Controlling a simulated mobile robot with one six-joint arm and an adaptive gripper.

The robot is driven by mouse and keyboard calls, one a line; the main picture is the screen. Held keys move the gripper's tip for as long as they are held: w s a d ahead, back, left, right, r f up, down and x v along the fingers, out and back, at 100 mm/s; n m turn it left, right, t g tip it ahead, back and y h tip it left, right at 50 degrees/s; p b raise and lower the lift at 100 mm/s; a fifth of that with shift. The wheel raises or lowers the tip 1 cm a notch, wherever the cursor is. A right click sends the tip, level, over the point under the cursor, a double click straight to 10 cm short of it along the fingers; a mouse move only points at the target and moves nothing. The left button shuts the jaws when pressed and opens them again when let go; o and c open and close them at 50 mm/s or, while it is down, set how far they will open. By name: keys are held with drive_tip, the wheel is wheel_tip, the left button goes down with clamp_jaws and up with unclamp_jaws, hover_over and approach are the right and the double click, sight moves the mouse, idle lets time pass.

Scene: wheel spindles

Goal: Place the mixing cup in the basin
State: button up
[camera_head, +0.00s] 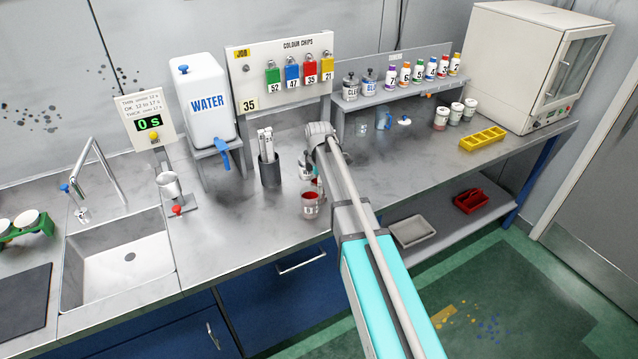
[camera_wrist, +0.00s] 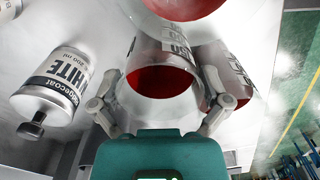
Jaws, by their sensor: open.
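A clear cup with red inside (camera_head: 310,206), likely the mixing cup, stands on the counter near its front edge. In the wrist view a clear cup with a red interior (camera_wrist: 162,82) lies between the fingers of my gripper (camera_wrist: 158,104). The fingers are spread on either side of it; I cannot tell whether they touch it. In the head view my arm mostly hides my gripper, which is close by the cup. The basin (camera_head: 148,278) is the white sink at the left, with bare floor visible.
A bottle labelled WHITE (camera_wrist: 55,82) and other red-filled vessels (camera_wrist: 182,6) are close around my gripper. A dark holder of rods (camera_head: 270,171), a water tank (camera_head: 205,105) and a metal cup on a stand (camera_head: 169,186) stand left. A tap (camera_head: 98,160) rises behind the basin.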

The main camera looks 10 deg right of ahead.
wheel_tip(320, 180, up, 12)
drive_tip(key=p, duration=1.2)
drive_tip(key=shift+r, duration=0.1)
idle(0.6)
drive_tip(key=s+d+m, duration=0.1)
drive_tip(key=s+m, duration=1.6)
drive_tip(key=s, duration=0.9)
drive_tip(key=shift+d, duration=0.4)
drive_tip(key=shift+o, duration=0.2)
drive_tip(key=w+a+m+t+h, duration=0.2)
drive_tip(key=w+m, duration=0.8)
drive_tip(key=w, duration=1.4)
drive_tip(key=shift+w+a+r, duration=0.15)
drive_tip(key=shift+a+r, duration=0.3)
drive_tip(key=shift+a, duration=0.65)
